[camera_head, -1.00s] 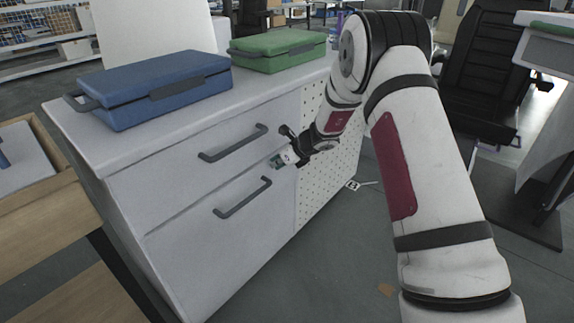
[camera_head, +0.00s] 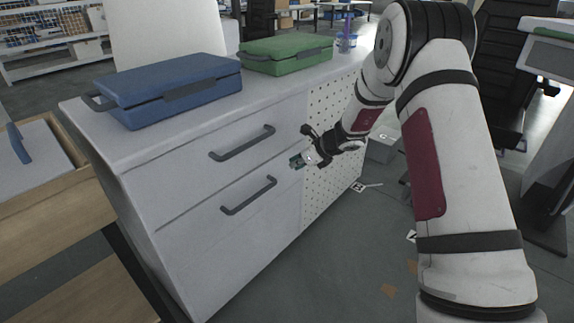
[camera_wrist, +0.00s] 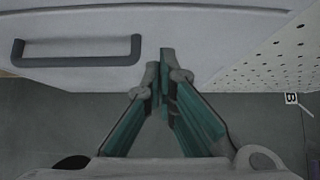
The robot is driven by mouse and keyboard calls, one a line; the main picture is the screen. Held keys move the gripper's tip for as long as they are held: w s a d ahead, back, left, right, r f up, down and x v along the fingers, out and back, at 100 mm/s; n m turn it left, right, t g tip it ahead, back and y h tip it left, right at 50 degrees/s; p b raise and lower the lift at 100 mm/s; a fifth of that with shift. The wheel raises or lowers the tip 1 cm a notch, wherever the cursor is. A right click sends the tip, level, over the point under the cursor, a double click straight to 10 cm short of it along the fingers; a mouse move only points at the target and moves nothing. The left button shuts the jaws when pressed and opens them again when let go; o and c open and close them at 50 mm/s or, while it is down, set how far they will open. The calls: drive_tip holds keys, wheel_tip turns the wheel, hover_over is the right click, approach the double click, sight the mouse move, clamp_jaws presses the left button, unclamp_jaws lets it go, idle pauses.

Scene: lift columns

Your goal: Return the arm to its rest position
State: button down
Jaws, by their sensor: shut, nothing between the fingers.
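My gripper (camera_head: 298,161) is in front of the grey drawer cabinet (camera_head: 180,217), to the right of its two drawer handles in the head view. In the wrist view my gripper (camera_wrist: 164,60) has its two green-sided fingers meeting at the tips, with nothing held. The lower drawer handle (camera_head: 248,195) shows to the left of the fingers in the wrist view (camera_wrist: 76,60). Both drawers look closed. My arm reaches in from the right of the head view, bent at the elbow.
A blue case (camera_head: 172,88) and a green case (camera_head: 286,53) lie on the cabinet top. A black chair (camera_head: 497,60) and a grey table (camera_head: 550,140) are at the right. Floor is open before the cabinet.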

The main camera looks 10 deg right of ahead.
drive_tip(key=p+v, duration=0.1)
drive_tip(key=v, duration=0.6)
drive_tip(key=s+a+r+n+g, duration=0.1)
drive_tip(key=s+a+r+n, duration=0.35)
drive_tip(key=s+r, duration=0.2)
drive_tip(key=s+a+r+n+g+y, duration=0.1)
drive_tip(key=s+a+r+n+g, duration=0.15)
drive_tip(key=s+r+n, duration=0.45)
drive_tip(key=s+a+r+n+g, duration=0.1)
drive_tip(key=s+a+r+n, duration=0.35)
drive_tip(key=s, duration=0.45)
drive_tip(key=s+d+n+g+h, duration=0.1)
drive_tip(key=s+d+n+h, duration=0.2)
drive_tip(key=s, duration=0.7)
drive_tip(key=s+d+n+g+h, duration=0.1)
drive_tip(key=s+d+n, duration=0.2)
drive_tip(key=s+n, duration=0.5)
drive_tip(key=s+d+n+h, duration=0.2)
drive_tip(key=s, duration=1)
wheel_tip(320, 180, up, 27)
drive_tip(key=t+p, duration=0.3)
drive_tip(key=p, duration=2.1)
drive_tip(key=shift+d+p, duration=0.25)
drive_tip(key=shift+p, duration=0.15)
drive_tip(key=shift+f+t, duration=0.1)
drive_tip(key=shift+t, duration=0.15)
